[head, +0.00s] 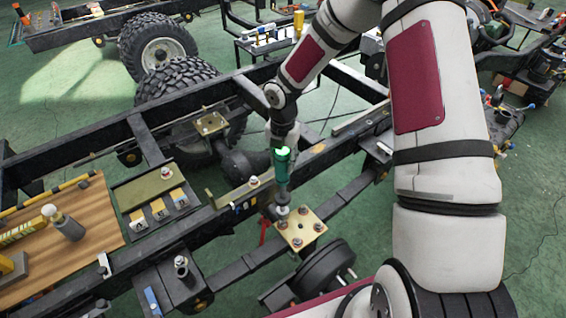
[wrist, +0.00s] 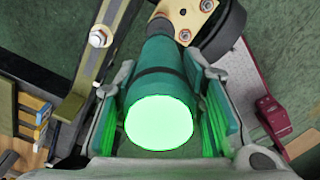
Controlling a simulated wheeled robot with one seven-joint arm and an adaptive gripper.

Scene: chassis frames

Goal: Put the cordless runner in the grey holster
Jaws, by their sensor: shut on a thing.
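The cordless runner is a teal-green cylinder (head: 281,172) with a glowing green end. It stands roughly upright in the head view, and in the wrist view its body (wrist: 160,62) runs away from the camera. My gripper (head: 284,148) is shut on it, with one pad on each side of the body in the wrist view (wrist: 162,100). The runner's lower end is over the left part of a brass plate (head: 302,229) with several bolts. I cannot tell whether it touches a bolt. I cannot pick out the grey holster with certainty.
At left are a wooden board (head: 100,205) bearing a grey cylinder (head: 68,227), and a dark tray (head: 133,195) with yellow-and-white blocks. A round dark drum (head: 322,270) lies below the plate. Green floor is open at right.

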